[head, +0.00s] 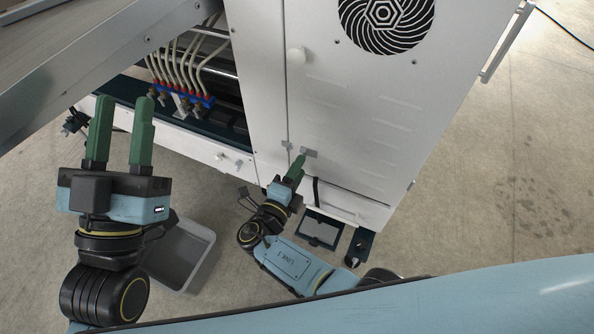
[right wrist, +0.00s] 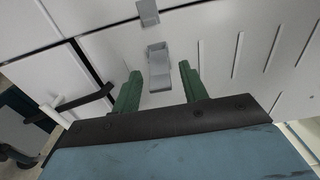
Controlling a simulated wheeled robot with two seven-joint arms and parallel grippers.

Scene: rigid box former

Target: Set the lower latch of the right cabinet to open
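The right cabinet (head: 370,110) is a tall white box with a round black fan grille. Its lower latch (head: 309,152) is a small grey piece low on the door, beside a matching grey plate (head: 287,144) near the door seam. In the right wrist view the latch (right wrist: 158,70) shows as a grey bracket with a tab, and a separate grey plate (right wrist: 148,12) lies above it. My right gripper (head: 298,162) is at the latch; its fingers (right wrist: 160,72) are apart on either side of it, contact unclear. My left gripper (head: 122,108) is open and empty, away from the cabinet.
A white knob (head: 296,56) sits higher near the door seam. Left of the cabinet is an open bay with hoses and a blue manifold (head: 183,97). A grey bin (head: 180,255) stands on the floor. A black strap (right wrist: 85,102) hangs near my right gripper.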

